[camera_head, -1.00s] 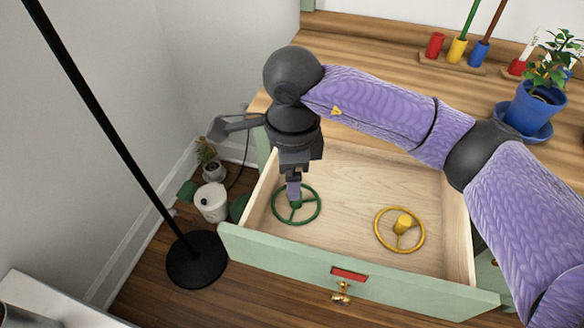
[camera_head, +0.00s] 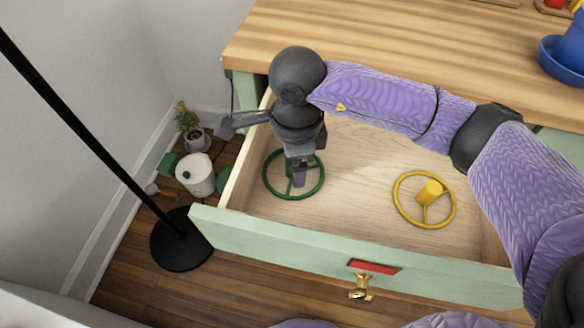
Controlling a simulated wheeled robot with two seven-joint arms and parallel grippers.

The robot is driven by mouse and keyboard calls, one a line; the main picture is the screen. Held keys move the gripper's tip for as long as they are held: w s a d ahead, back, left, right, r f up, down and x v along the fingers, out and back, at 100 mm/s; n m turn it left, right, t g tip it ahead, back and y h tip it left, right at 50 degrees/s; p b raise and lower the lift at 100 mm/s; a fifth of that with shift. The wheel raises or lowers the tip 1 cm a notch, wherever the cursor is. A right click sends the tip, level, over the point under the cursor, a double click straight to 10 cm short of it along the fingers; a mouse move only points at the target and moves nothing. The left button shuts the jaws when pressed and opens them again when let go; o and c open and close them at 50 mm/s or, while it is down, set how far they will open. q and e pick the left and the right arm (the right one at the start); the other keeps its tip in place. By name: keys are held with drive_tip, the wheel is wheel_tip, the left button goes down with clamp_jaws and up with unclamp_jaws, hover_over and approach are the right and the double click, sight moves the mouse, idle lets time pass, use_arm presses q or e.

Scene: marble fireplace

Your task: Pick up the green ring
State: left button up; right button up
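The green ring (camera_head: 322,186) is a wheel with spokes and a hub. It lies at the left end of the open drawer (camera_head: 350,165). My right gripper (camera_head: 299,181) comes in from the right and points down over the middle of the ring. Its fingertips are at the hub, and the wrist hides part of the ring's far side. I cannot tell whether the fingers are open or closed on the hub. My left gripper is not in view.
A similar yellow ring (camera_head: 455,205) with a hub lies at the drawer's right. The green drawer front (camera_head: 300,245) has a gold knob (camera_head: 361,288). A wooden top (camera_head: 400,45) is behind. A black pole (camera_head: 90,140), a white pot (camera_head: 195,174) and a small plant (camera_head: 188,122) stand left.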

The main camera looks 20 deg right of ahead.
drive_tip(key=shift+r, duration=0.1)
clamp_jaws()
